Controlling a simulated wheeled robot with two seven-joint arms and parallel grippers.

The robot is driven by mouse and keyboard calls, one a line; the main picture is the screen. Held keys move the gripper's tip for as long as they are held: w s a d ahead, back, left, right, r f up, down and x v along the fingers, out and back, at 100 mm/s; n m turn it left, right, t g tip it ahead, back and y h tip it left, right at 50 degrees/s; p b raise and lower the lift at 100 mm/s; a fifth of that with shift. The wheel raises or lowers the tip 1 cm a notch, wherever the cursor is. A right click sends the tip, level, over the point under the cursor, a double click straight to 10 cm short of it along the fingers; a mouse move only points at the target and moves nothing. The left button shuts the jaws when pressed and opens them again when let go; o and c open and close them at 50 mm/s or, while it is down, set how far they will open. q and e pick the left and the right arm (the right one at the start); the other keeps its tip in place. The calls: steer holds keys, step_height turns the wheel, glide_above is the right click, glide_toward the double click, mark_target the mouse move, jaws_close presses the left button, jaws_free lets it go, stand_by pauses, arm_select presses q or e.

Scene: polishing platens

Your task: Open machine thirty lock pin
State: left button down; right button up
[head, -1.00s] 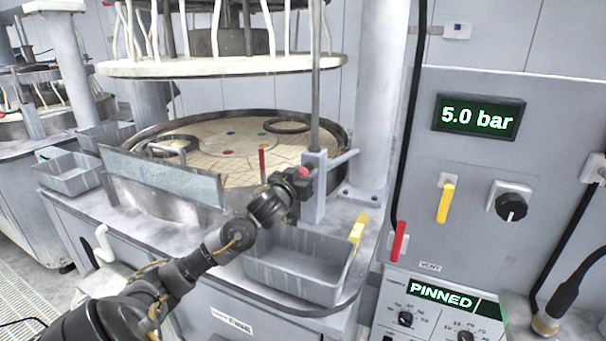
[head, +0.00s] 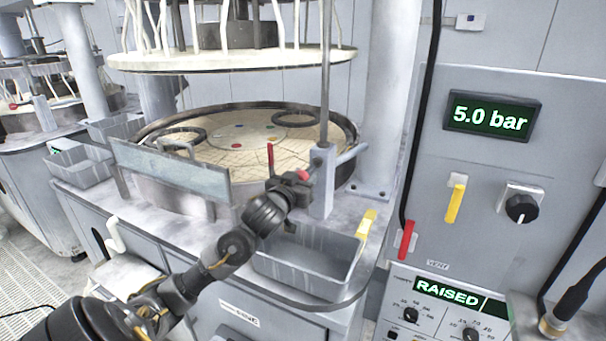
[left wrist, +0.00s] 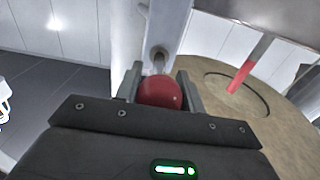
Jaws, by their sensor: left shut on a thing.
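The lock pin's red knob (left wrist: 160,92) sits between the two fingers of my left gripper (left wrist: 160,88) in the left wrist view. In the head view my left gripper (head: 301,180) is shut on this knob, just left of the grey pin block (head: 322,185). The knob is mostly hidden by the fingers there. A rod (head: 352,153) sticks out at the block's right side. The machine's status display (head: 448,291) reads RAISED. My right gripper is in neither view.
A grey tray (head: 305,278) hangs below my left gripper. A red-tipped upright lever (head: 270,155) stands close behind it. The round platen (head: 225,135) lies behind, under the raised upper plate (head: 235,60). A pressure display (head: 491,118) reads 5.0 bar.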

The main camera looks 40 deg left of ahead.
arm_select(q)
steer(key=c, duration=1.3)
jaws_free()
steer(key=shift+d+f, duration=0.1)
steer(key=shift+f, duration=0.1)
steer(key=o, duration=0.4)
steer(key=shift+s+r, duration=0.2)
steer(key=shift+s, duration=0.1)
steer(key=shift+o, duration=0.2)
steer(key=shift+w, duration=0.1)
steer(key=b+v, duration=0.2)
steer(key=v, duration=0.8)
steer(key=shift+s, duration=0.4)
